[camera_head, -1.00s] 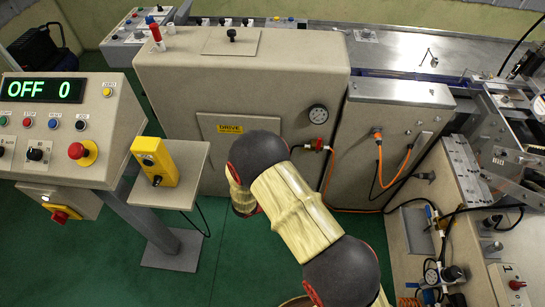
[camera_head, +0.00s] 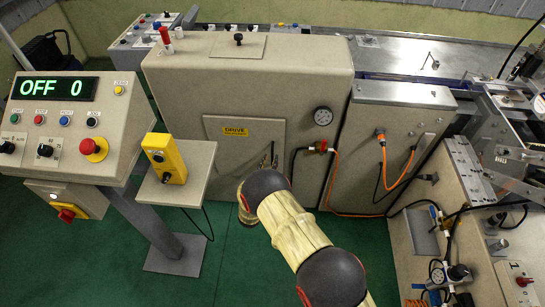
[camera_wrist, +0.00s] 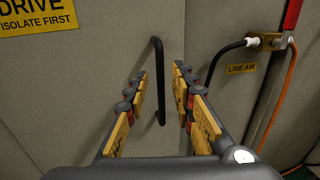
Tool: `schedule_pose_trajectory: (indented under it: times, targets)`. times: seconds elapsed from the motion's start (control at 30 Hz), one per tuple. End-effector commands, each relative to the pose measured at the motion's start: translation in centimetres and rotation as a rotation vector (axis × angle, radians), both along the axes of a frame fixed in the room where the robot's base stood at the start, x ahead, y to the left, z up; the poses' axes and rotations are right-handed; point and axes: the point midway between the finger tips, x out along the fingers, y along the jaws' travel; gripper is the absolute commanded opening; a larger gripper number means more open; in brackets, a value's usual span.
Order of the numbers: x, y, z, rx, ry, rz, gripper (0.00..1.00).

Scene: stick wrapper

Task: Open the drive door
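The drive door (camera_head: 230,145) is a flat beige panel, shut, low on the front of the large beige cabinet. It bears a yellow DRIVE label (camera_head: 236,131), which is partly cut off in the wrist view (camera_wrist: 40,15). The door's handle (camera_wrist: 159,80) is a dark upright bar on the right part of the door. My gripper (camera_wrist: 160,76) is open and empty in front of the door. Its two fingers appear on either side of the handle; how far they reach around it I cannot tell. In the head view my arm hides the door's lower right corner.
A yellow control box (camera_head: 165,158) on a stand and a console (camera_head: 70,125) are at left. Green floor (camera_head: 235,255) is clear in front.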

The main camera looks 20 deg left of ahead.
Motion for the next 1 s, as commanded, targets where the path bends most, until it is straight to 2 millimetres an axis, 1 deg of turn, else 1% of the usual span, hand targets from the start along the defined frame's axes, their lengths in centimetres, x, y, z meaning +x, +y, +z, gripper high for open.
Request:
schedule_pose_trajectory:
  times: [0.03,0.1,0.23,0.4,0.63,1.0]
  targets:
    - [0.9,0.0,-0.2,0.002,-0.002,-0.002,0.25]
    - [1.9,0.0,-0.2,0.001,-0.001,-0.002,0.25]
    - [3.2,0.1,-0.1,0.002,-0.001,-0.001,0.25]
    - [3.8,0.2,0.0,0.0,0.001,0.0,0.25]
    - [3.9,0.2,0.0,0.001,0.001,0.0,0.25]
    - [3.8,0.1,0.0,0.001,0.001,0.0,0.04]
